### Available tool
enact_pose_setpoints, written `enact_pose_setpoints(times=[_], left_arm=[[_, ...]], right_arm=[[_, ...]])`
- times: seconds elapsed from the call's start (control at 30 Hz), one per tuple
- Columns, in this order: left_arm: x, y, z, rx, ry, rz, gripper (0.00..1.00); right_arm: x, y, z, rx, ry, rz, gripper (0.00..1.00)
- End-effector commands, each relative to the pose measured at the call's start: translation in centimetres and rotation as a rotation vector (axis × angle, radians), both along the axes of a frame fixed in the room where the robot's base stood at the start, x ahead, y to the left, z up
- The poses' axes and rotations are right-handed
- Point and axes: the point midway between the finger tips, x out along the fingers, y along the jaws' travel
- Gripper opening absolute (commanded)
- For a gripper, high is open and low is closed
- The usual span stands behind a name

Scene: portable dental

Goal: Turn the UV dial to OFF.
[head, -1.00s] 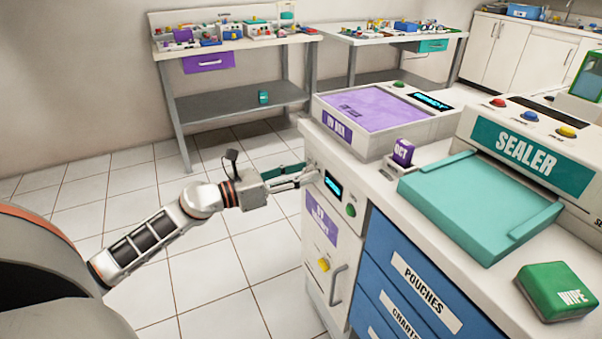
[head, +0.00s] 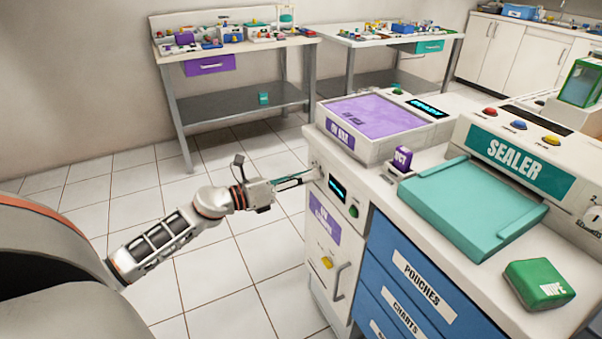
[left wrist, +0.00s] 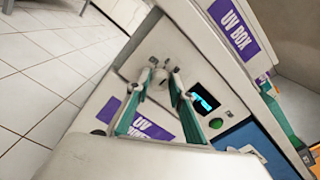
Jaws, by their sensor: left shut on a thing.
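The UV dial (left wrist: 160,82) is a small pale knob on the upper front of the white UV cabinet (head: 320,270). In the left wrist view it sits between the fingertips of my left gripper (left wrist: 161,78). My left gripper (head: 312,174) is shut on the dial, its green-sided fingers reaching in from the left in the head view. The fingertips hide much of the dial, and its pointer setting cannot be read. Beside the dial are a lit dark display (head: 338,188) and a green button (head: 354,211). My right gripper is out of view.
A yellow knob (head: 327,263) and a handle (head: 341,281) are lower on the cabinet. The purple-topped UV box (head: 340,134), a purple OCT block (head: 402,158) and the sealer (head: 514,161) stand on the counter above. The tiled floor left of the cabinet is clear.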

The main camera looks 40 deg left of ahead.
Motion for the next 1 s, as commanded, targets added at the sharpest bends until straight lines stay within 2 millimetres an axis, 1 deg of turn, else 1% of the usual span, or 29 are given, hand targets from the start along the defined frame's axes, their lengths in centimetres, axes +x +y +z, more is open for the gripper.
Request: enact_pose_setpoints(times=[0.03,0.27,0.67,0.83,1.0], left_arm=[[0.1,0.0,1.0,-0.042,0.008,0.001,0.00],[0.1,0.1,0.9,-0.245,0.091,0.000,0.00],[0.2,0.1,0.6,-0.594,0.239,-0.002,0.00],[0.2,0.1,0.5,-0.727,0.294,-0.002,0.00],[0.1,0.2,0.3,-0.834,0.341,-0.001,0.00]], right_arm=[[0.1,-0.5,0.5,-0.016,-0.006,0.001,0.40],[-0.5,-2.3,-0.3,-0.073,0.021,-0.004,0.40],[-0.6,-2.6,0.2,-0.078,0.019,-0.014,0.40],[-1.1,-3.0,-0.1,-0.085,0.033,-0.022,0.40],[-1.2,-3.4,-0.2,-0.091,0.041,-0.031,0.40]])
